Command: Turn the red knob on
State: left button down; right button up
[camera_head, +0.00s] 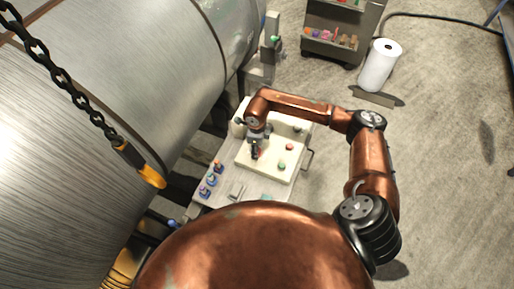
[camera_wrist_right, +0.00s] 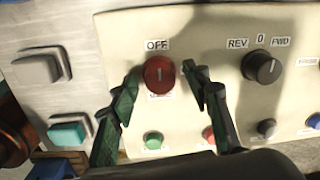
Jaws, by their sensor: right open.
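The red knob (camera_wrist_right: 159,73) is round, with a pale upright mark on its face, on a cream control panel (camera_wrist_right: 215,30). An "OFF" label sits above it; a label below it is partly hidden and unreadable. My right gripper (camera_wrist_right: 162,82) is open, with one finger on each side of the knob; I cannot tell whether either touches it. In the head view my right gripper (camera_head: 256,152) is over the panel (camera_head: 262,166), and the knob is not clearly visible there. My left gripper is in neither view.
Right of the knob is a black selector (camera_wrist_right: 262,67) marked REV, 0, FWD. Below are a green button (camera_wrist_right: 153,140) and a red button (camera_wrist_right: 208,134). Left are a grey switch (camera_wrist_right: 42,66) and a teal switch (camera_wrist_right: 68,134). A chain (camera_head: 62,75) hangs at upper left.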

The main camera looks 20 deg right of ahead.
jog(key=shift+f, duration=0.1)
jog(key=shift+c, duration=0.7)
jog(key=c, duration=1)
jog(key=m+b, duration=0.1)
jog(key=m, duration=0.1)
jog(key=shift+m, duration=0.4)
jog(key=m+b, duration=0.1)
jog(key=m, duration=0.2)
jog(key=shift+m, duration=0.3)
jog(key=m, duration=0.5)
jog(key=shift+w+b, duration=0.1)
jog(key=shift+b, duration=0.3)
jog(key=m, duration=0.6)
jog(key=shift+g, duration=0.3)
jog(key=shift+d+m, duration=0.1)
jog(key=shift+m, duration=0.2)
